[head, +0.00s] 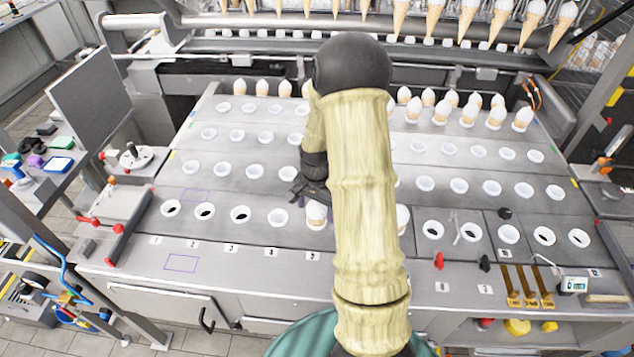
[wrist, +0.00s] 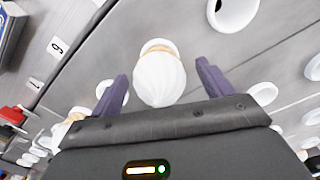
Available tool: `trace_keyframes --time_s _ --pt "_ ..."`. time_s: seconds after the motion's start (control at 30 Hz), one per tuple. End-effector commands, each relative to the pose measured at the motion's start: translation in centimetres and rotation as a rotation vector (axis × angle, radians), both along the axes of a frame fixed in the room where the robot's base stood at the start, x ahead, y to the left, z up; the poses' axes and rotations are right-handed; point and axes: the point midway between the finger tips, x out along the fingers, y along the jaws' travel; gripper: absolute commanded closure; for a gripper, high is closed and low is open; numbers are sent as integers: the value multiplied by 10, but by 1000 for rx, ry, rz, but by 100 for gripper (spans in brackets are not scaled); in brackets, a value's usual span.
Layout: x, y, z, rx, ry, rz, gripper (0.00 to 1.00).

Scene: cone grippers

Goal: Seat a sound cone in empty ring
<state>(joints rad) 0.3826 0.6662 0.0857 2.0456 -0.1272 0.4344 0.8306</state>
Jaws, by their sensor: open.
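In the head view, a cone with a white top (head: 316,212) stands in the front row, right below my gripper (head: 310,190). In the wrist view, this white top (wrist: 160,82) lies between the two spread purple fingers of my gripper (wrist: 160,77), with a gap on each side. The jaws are open and hold nothing. White rings without cones stand in the front row, such as one ring (head: 279,217) just left of that cone and another (head: 508,234) at the right. Another cone (head: 402,218) is partly hidden behind my arm.
Filled cones stand in the back rows, including one (head: 522,118) at the right. Several cones (head: 435,15) hang above. Brass strips (head: 527,287), a red clip (head: 439,261) and a small display (head: 574,285) lie along the front right edge. A dark panel (head: 95,95) rises at the left.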

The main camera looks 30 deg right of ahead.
Motion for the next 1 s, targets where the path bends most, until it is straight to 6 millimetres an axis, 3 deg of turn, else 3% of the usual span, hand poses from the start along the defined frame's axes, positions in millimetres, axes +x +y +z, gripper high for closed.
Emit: trace_keyframes --time_s 0.8,1.0 --pt "1 0 149 -2 -5 1 20" --pt "0 0 164 1 -1 -1 20"
